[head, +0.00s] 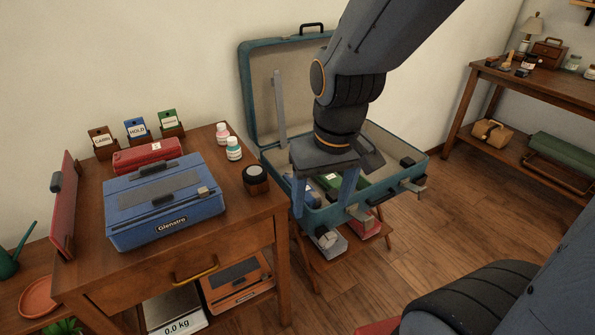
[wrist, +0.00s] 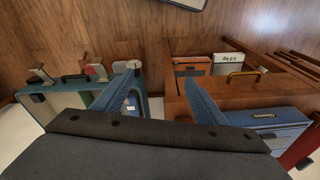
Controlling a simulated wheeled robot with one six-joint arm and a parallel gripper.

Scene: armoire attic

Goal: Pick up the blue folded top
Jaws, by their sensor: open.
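A blue item, which seems to be the blue folded top (head: 313,197), lies in the open teal suitcase (head: 262,100), partly hidden by my gripper. A blue patch with a white label also shows in the suitcase in the wrist view (wrist: 131,104). My gripper (head: 323,203) points down over the suitcase's near left part, with its two blue fingers spread and nothing visibly between them. In the wrist view my gripper (wrist: 163,80) has the suitcase at left and the wooden desk at right. A green item (head: 329,181) lies beside the blue one.
The desk (head: 250,208) at left holds a blue Glenstro case (head: 165,208), a red case (head: 147,155), small bottles (head: 233,149) and labelled card boxes (head: 137,130). The suitcase rests on a wooden stand. Open floor (head: 470,215) lies to the right.

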